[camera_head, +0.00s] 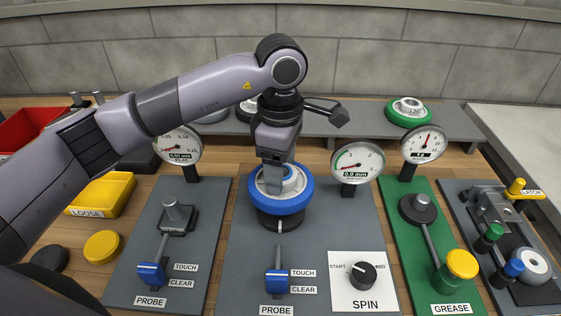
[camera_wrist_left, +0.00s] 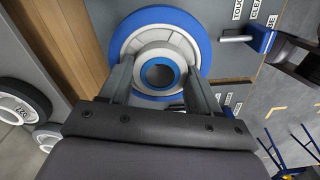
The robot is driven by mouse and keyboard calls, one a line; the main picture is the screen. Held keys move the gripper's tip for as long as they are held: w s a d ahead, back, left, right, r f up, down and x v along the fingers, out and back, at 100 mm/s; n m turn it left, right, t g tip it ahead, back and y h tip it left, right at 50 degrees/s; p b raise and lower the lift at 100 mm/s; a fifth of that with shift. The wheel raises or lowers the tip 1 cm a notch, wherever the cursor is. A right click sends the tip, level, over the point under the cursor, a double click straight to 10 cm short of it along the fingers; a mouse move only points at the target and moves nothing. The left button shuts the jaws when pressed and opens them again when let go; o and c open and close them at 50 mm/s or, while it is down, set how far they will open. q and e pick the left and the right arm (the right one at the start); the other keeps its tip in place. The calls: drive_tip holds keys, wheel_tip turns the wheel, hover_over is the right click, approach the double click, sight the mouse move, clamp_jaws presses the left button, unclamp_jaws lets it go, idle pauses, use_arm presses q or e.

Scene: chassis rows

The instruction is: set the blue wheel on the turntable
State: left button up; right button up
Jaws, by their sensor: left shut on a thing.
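The blue wheel (camera_head: 294,207) has a blue rim and a pale hub. It lies flat at the middle station, directly over the dark round turntable (camera_head: 279,223), which it mostly hides. I cannot tell whether it is fully seated. My left gripper (camera_head: 273,185) points down from above and is shut on the wheel's hub. In the left wrist view, the left gripper's fingers (camera_wrist_left: 160,88) stand on both sides of the hub of the blue wheel (camera_wrist_left: 203,32).
Dial gauges (camera_head: 357,162) stand close behind the turntable, with one left (camera_head: 178,145). A probe lever (camera_head: 277,281) and SPIN knob (camera_head: 363,275) are in front. A green wheel (camera_head: 408,112) rests on the back shelf. A yellow LOOSE bin (camera_head: 103,195) is left; the GREASE station (camera_head: 461,265) is right.

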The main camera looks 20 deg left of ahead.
use_arm(q)
drive_tip(key=shift+f+b, duration=0.45)
drive_tip(key=shift+b, duration=0.2)
use_arm(e)
drive_tip(key=shift+f, duration=0.6)
use_arm(q)
drive_tip(key=shift+f+b, duration=0.75)
drive_tip(key=shift+f, duration=0.05)
use_arm(e)
drive_tip(key=shift+f, duration=0.65)
use_arm(q)
drive_tip(key=shift+f+b, duration=1)
drive_tip(key=shift+f, duration=0.25)
use_arm(e)
drive_tip(key=shift+f, duration=1.05)
use_arm(q)
drive_tip(key=o, duration=1.4)
drive_tip(key=shift+o, duration=0.2)
drive_tip(key=shift+r, duration=0.35)
wheel_tip(320, 180, up, 6)
drive_tip(key=shift+r, duration=0.25)
use_arm(e)
drive_tip(key=shift+w+a+r, duration=0.2)
drive_tip(key=shift+a+r, duration=0.05)
drive_tip(key=shift+r, duration=0.25)
drive_tip(key=shift+w+a+r, duration=0.15)
drive_tip(key=shift+a+r, duration=0.05)
drive_tip(key=shift+r, duration=0.25)
